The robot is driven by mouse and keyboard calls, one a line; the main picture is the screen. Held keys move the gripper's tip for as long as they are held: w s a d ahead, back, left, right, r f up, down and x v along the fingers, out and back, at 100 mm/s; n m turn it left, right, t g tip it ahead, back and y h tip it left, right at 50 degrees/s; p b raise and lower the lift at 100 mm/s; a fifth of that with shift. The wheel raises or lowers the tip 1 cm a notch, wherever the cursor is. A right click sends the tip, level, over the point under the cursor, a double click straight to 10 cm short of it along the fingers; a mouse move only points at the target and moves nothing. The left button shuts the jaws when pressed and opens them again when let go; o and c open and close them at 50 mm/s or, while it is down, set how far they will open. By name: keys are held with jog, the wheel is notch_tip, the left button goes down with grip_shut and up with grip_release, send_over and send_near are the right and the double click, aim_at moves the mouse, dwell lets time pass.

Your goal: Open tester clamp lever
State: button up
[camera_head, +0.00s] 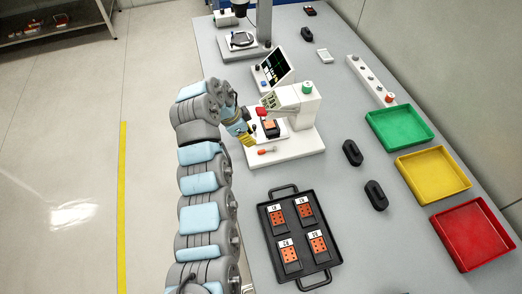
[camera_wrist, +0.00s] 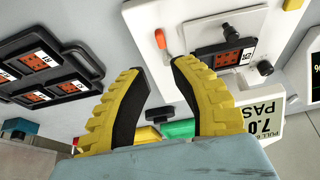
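The pull tester (camera_head: 303,104) is a white machine on a white base, with a display reading PASS in the wrist view (camera_wrist: 267,118). A clamp lever with an orange handle (camera_head: 266,151) lies at the near side of the base. It also shows in the wrist view (camera_wrist: 160,39), just beyond the fingertips. A dark carrier with an orange part (camera_head: 270,125) sits on the tester; it shows in the wrist view (camera_wrist: 206,64) too. My gripper (camera_wrist: 157,70) has yellow fingers with black pads, spread apart and empty. In the head view my gripper (camera_head: 247,138) is at the tester's left edge, near the lever.
A black tray (camera_head: 270,243) with several orange-faced carriers lies in front of the tester. Green (camera_head: 399,128), yellow (camera_head: 432,173) and red (camera_head: 475,235) bins line the right side. Two black objects (camera_head: 352,153) stand between. A monitor (camera_head: 273,69) and a microscope-like stand (camera_head: 263,25) are behind.

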aim_at(261, 150)
jog(key=x, duration=1)
jog(key=shift+w+d+f+b, duration=0.15)
jog(key=shift+f+b, duration=0.1)
jog(key=shift+b, duration=0.1)
grip_shut()
